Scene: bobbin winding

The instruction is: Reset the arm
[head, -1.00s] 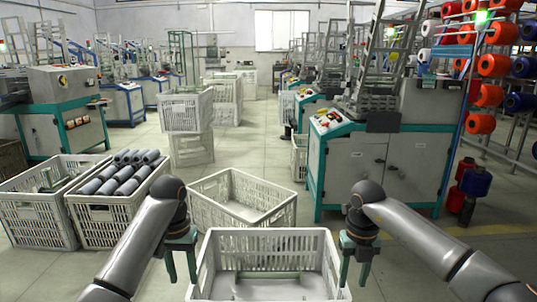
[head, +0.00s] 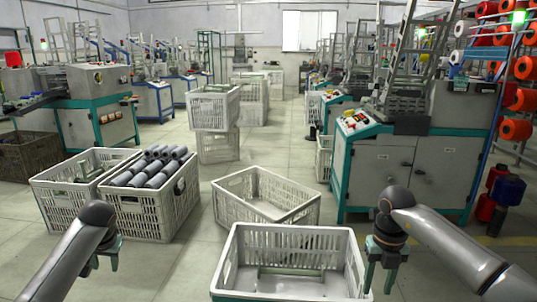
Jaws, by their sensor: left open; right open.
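My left gripper (head: 101,258) is open and empty. It hangs just in front of the crate of grey bobbins, at the lower left of the head view. My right gripper (head: 380,270) is open and empty, with its fingers pointing down beside the right edge of the near white crate (head: 290,236). Both arms reach in from the lower corners. The near crate shows a green-grey bar inside it and no bobbins in the part I see.
A crate of grey bobbins (head: 150,213) stands at the left beside another white crate (head: 60,203). An empty-looking crate (head: 240,207) sits tilted behind the near one. A winding machine (head: 378,178) stands right. Stacked crates (head: 218,143) stand further back. An aisle runs between.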

